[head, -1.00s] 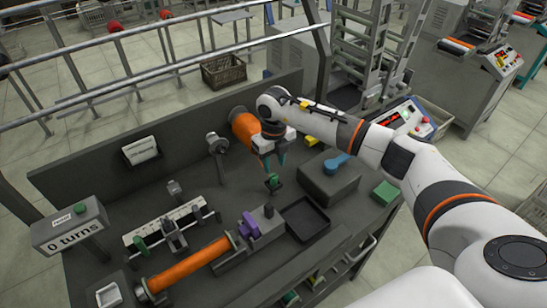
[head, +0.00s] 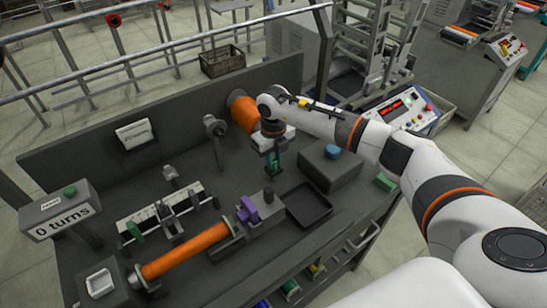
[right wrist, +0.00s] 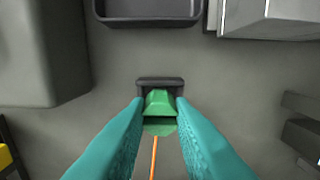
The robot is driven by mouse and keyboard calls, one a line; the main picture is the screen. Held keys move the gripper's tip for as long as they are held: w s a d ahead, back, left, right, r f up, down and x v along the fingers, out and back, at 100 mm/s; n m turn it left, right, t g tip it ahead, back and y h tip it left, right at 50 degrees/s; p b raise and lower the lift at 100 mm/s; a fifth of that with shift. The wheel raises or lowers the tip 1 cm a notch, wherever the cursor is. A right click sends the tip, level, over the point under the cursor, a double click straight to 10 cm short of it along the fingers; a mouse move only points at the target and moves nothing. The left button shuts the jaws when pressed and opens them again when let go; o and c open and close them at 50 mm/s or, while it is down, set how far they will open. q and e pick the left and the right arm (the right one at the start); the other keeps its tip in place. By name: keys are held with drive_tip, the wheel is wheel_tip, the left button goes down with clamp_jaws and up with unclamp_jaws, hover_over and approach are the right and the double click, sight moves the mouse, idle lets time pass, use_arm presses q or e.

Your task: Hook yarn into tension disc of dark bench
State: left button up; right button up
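My right gripper (head: 272,170) points down at the dark bench (head: 225,178), with its teal fingers closed on both sides of a small green yarn tab (right wrist: 160,103). The tab sits at a small dark holder (right wrist: 160,83), and orange yarn (right wrist: 154,155) runs from it between the fingers. An orange yarn cone (head: 243,112) is behind the gripper at the back panel. A grey disc on a post (head: 214,128), which looks like the tension disc, stands left of the cone; I see no yarn in it. My left gripper is out of view.
A black tray (head: 307,219) lies in front of the gripper. A grey box (head: 330,175) with a blue knob (head: 333,152) stands to the right. An orange bobbin (head: 185,250) lies in the winder at front left. The counter (head: 60,214) reads 0 turns.

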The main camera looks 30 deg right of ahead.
drive_tip(key=shift+r+p, duration=1.55)
drive_tip(key=shift+r, duration=0.8)
drive_tip(key=shift+f, duration=0.1)
